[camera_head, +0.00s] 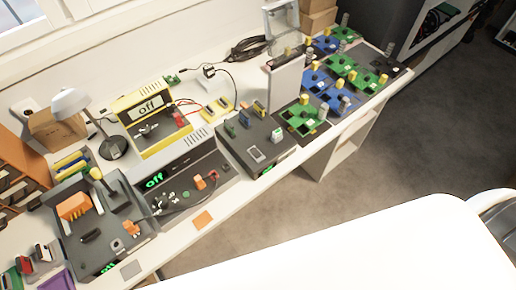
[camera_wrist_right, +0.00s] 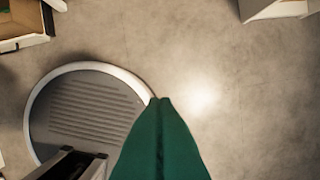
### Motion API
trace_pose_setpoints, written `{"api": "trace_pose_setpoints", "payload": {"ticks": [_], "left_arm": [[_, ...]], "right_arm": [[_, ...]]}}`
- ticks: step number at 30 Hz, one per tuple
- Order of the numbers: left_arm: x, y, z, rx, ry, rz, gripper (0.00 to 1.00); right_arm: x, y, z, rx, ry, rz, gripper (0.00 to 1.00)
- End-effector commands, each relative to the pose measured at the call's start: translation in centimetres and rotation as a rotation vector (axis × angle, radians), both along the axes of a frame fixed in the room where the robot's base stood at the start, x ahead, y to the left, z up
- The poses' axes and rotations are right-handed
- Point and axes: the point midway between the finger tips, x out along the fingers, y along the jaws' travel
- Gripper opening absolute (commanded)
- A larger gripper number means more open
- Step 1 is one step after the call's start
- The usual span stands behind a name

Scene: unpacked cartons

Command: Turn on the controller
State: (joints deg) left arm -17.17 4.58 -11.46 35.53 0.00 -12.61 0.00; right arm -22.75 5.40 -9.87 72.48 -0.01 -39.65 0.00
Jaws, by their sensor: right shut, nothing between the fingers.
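A grey device (camera_head: 174,180) with a small green display reading "off" stands on the workbench at centre left. It has several dark knobs and orange and red plugs on its front panel. A yellow device (camera_head: 150,121) behind it has a larger display, also reading "off". I cannot tell which device is the controller. My right gripper (camera_wrist_right: 163,101) shows in the right wrist view with its green fingers shut and empty above bare floor, away from the bench. My left gripper is not in view.
The white workbench (camera_head: 236,187) runs diagonally, with a black test unit (camera_head: 105,225), a desk lamp (camera_head: 71,101), a dark grey box (camera_head: 257,153) and several green and blue boards (camera_head: 301,118). The floor (camera_head: 330,200) in front is clear.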

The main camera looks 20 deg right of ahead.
Motion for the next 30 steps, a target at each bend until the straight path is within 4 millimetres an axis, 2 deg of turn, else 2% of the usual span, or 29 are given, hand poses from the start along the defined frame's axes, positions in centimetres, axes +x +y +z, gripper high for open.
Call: {"api": "trace_pose_setpoints", "payload": {"ticks": [1,6,10,15,22,25,27,30], "left_arm": [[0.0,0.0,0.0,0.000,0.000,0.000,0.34],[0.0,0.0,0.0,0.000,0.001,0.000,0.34],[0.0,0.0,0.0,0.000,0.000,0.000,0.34],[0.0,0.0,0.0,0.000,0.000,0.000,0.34],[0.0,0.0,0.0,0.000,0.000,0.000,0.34],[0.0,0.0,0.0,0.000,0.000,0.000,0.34],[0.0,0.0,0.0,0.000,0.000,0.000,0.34],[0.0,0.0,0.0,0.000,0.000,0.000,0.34]], "right_arm": [[1.4,0.2,1.9,0.003,-0.017,-0.002,0.00],[4.6,0.7,8.5,0.006,-0.048,-0.009,0.00],[6.2,0.9,14.1,0.009,-0.072,-0.014,0.00],[6.8,0.8,20.9,0.010,-0.098,-0.019,0.00],[6.5,0.7,27.7,0.012,-0.131,-0.021,0.00],[7.1,0.8,30.5,0.026,-0.177,-0.006,0.00],[9.8,1.2,32.6,0.062,-0.284,0.033,0.00],[13.0,1.9,33.4,0.105,-0.397,0.076,0.00]]}}
